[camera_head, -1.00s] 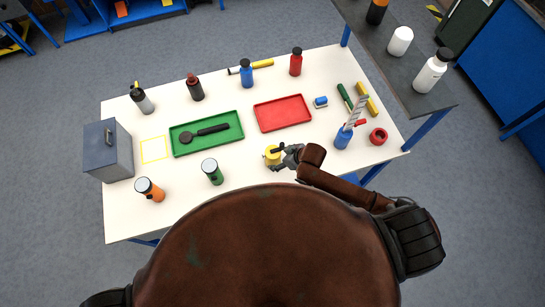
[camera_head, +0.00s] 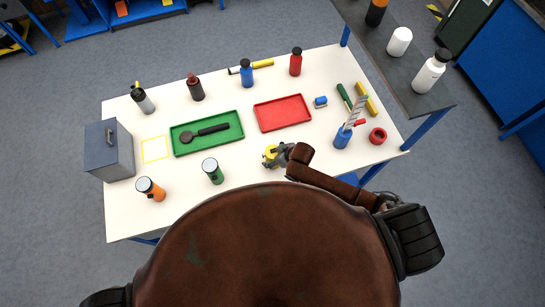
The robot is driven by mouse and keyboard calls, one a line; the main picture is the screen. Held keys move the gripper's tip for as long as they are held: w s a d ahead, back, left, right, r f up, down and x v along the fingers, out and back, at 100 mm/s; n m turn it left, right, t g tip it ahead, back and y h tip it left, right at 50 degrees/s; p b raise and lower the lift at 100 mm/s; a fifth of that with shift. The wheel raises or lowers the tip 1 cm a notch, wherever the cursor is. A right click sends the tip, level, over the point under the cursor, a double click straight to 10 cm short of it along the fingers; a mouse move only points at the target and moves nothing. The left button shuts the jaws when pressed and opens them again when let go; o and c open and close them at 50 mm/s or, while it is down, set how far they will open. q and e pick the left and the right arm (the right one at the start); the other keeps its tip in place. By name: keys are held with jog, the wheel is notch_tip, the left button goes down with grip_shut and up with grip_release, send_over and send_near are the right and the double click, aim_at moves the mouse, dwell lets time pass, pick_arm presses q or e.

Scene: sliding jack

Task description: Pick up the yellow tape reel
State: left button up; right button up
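The yellow tape reel (camera_head: 271,151) is on the white table, near its front edge and below the red tray. My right gripper (camera_head: 270,156) is at the reel, coming from the right, and its fingers overlap the reel and hide part of it. At this size I cannot tell whether the fingers are closed on the reel or only around it. The reel looks to be at table level. My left gripper is not in view.
A red tray (camera_head: 283,113) and a green tray (camera_head: 206,132) holding a black tool lie behind. A green bottle (camera_head: 212,171) stands left of the reel. A blue holder (camera_head: 343,137) and a red ring (camera_head: 377,136) are to the right.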

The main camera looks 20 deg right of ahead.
jog(key=c, duration=1.1)
jog(key=shift+c, duration=0.5)
jog(key=shift+r, duration=0.1)
